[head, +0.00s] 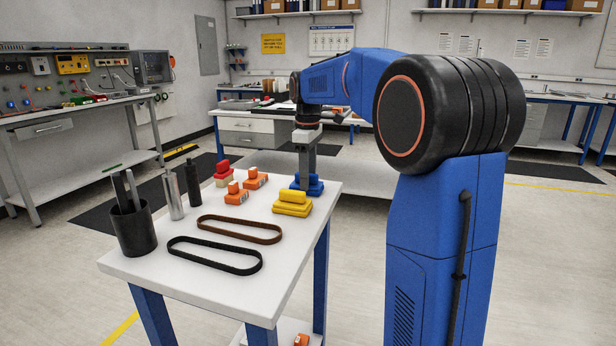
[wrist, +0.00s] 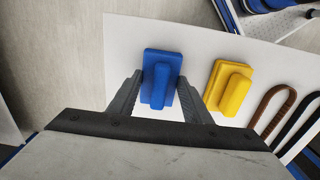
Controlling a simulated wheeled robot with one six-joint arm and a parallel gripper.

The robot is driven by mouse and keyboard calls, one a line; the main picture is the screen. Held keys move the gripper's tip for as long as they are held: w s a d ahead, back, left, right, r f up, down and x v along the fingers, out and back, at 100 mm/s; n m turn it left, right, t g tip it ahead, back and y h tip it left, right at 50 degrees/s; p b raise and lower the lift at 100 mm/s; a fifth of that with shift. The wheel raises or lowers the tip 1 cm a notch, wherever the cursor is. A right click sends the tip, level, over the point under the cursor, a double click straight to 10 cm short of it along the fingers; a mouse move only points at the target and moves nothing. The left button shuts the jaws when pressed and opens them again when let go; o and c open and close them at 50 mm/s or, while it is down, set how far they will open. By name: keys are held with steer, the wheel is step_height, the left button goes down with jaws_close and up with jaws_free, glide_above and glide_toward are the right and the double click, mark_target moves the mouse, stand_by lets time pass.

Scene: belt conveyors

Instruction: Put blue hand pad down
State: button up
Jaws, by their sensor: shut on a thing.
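The blue hand pad (head: 314,187) is at the back right corner of the white table (head: 200,262), behind a yellow hand pad (head: 291,207). My gripper (head: 306,178) points down over it. In the wrist view the blue hand pad (wrist: 160,80) lies between the two fingers of my gripper (wrist: 158,92), which are shut on its raised grip. The yellow hand pad (wrist: 229,88) is just to the right, apart from it. I cannot tell whether the blue pad touches the table top.
A brown belt (head: 240,229) and a black belt (head: 214,255) lie in front. A silver bottle (head: 173,196), a dark bottle (head: 192,184) and a black cup (head: 134,229) stand on the left.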

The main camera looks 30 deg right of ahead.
steer(key=o, duration=1.1)
step_height(320, 180, up, 12)
